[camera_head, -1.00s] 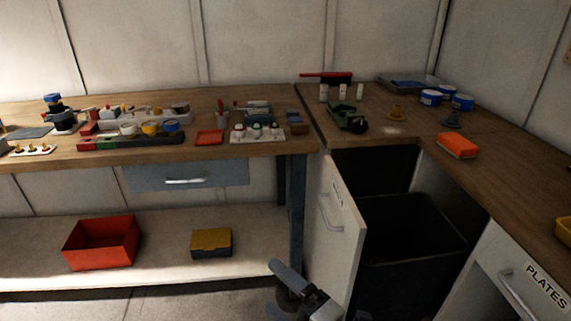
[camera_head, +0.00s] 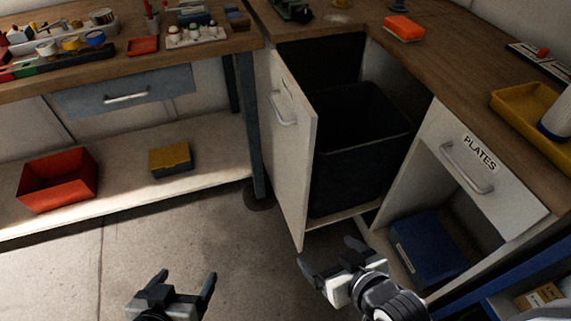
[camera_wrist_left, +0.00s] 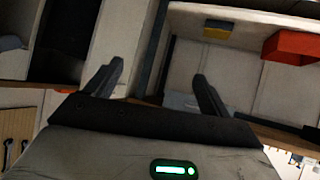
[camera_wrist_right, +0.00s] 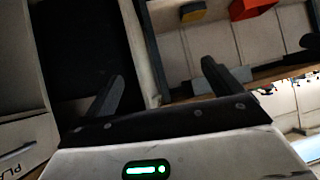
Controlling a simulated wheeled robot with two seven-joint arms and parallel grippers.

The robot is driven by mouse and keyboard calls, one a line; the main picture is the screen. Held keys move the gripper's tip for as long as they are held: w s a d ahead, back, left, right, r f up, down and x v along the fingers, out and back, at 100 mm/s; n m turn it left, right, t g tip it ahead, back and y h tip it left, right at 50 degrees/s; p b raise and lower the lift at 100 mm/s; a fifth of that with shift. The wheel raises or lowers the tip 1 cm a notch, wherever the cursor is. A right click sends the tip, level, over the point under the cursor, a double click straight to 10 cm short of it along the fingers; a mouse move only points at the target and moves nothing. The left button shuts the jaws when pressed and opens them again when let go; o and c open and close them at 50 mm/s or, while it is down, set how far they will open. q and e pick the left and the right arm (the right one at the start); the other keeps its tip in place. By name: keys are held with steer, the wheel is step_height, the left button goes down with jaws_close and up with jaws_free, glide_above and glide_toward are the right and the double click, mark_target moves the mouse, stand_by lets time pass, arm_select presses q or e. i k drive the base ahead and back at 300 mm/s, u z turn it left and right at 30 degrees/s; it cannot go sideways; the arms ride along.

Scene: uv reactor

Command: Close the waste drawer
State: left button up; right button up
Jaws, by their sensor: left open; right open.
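The waste drawer is pulled out from under the corner counter. Its white front panel (camera_head: 287,150) with a metal handle (camera_head: 281,108) faces left in the head view. Behind the panel is a black bin (camera_head: 362,150). My right gripper (camera_head: 332,257) is open and empty, low in front of the drawer's lower near end and apart from the panel as far as I can tell. My left gripper (camera_head: 181,280) is open and empty over the floor, left of the drawer. In the right wrist view the open right fingers (camera_wrist_right: 160,85) show before the dark bin opening.
A PLATES drawer (camera_head: 480,170) with a handle is right of the bin, with a blue box (camera_head: 432,248) below. A workbench with a grey drawer (camera_head: 125,92) stands left. A red box (camera_head: 57,180) and yellow-topped box (camera_head: 171,158) sit on its shelf. The floor (camera_head: 190,230) before it is clear.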

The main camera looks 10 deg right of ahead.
mark_target(316, 188)
steer(key=k, duration=0.25)
steer(key=u, duration=0.5)
steer(key=i, duration=0.45)
steer(key=z, duration=1.4)
steer(key=i, duration=0.45)
